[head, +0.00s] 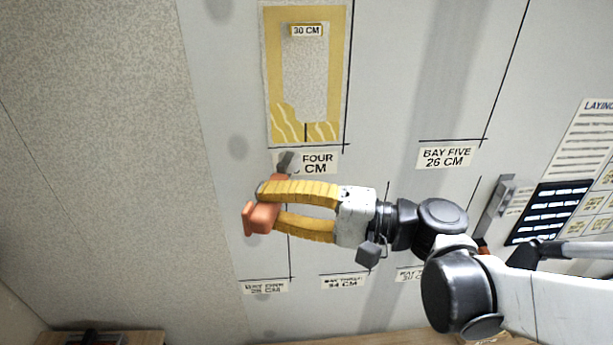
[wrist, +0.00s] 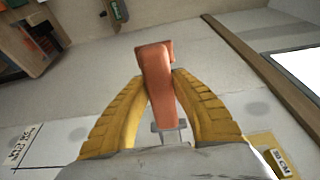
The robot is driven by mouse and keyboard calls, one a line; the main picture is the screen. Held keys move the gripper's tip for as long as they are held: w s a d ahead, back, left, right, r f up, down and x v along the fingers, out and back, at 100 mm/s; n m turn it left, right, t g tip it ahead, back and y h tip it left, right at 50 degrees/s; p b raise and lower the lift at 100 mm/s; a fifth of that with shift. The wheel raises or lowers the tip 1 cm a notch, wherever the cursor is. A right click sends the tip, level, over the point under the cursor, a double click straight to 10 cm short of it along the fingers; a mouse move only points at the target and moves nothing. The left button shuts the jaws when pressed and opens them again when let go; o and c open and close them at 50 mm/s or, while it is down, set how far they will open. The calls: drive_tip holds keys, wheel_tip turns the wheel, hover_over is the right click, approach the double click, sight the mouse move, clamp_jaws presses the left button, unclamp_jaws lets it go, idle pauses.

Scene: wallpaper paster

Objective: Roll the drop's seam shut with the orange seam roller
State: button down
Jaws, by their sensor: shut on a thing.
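My gripper (head: 268,207) has yellow ribbed fingers, shut on the orange seam roller (head: 261,217), in front of the wall just below the bay four label. The roller's grey head (head: 285,161) points up and overlaps that label. In the wrist view the orange handle (wrist: 157,80) stands between the fingers, with a grey metal frame behind it. The drop (head: 274,70), a yellow-bordered strip with a speckled middle and a 30 CM tag, is on the wall above the roller. The roller head is a little below its lower edge; I cannot tell if it touches the wall.
The bay five label (head: 445,157) is on the wall to the right. More bay labels (head: 264,286) run along the lower wall. A dark panel (head: 548,212) and a printed laying chart (head: 588,135) are at the right. A wooden surface (head: 140,338) shows at bottom left.

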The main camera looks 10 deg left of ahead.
sight(269, 179)
drive_tip(key=shift+a, duration=0.25)
drive_tip(key=shift+w, duration=0.4)
drive_tip(key=w, duration=0.2)
drive_tip(key=w+a+b, duration=0.1)
drive_tip(key=w, duration=0.1)
drive_tip(key=shift+w+a+b, duration=0.15)
drive_tip(key=shift+w+b, duration=0.25)
drive_tip(key=shift+w, duration=0.4)
drive_tip(key=shift+w+a, duration=0.15)
drive_tip(key=shift+w, duration=0.5)
drive_tip(key=shift+w+a, duration=0.15)
drive_tip(key=shift+w, duration=0.45)
idle(2.2)
idle(0.6)
drive_tip(key=shift+w+d, duration=0.15)
drive_tip(key=shift+d, duration=0.75)
drive_tip(key=shift+a, duration=0.1)
drive_tip(key=shift+w+d, duration=0.2)
drive_tip(key=shift+d, duration=0.75)
drive_tip(key=shift+w+d, duration=0.2)
drive_tip(key=shift+d, duration=0.7)
drive_tip(key=shift+w+d, duration=0.2)
drive_tip(key=shift+d, duration=0.75)
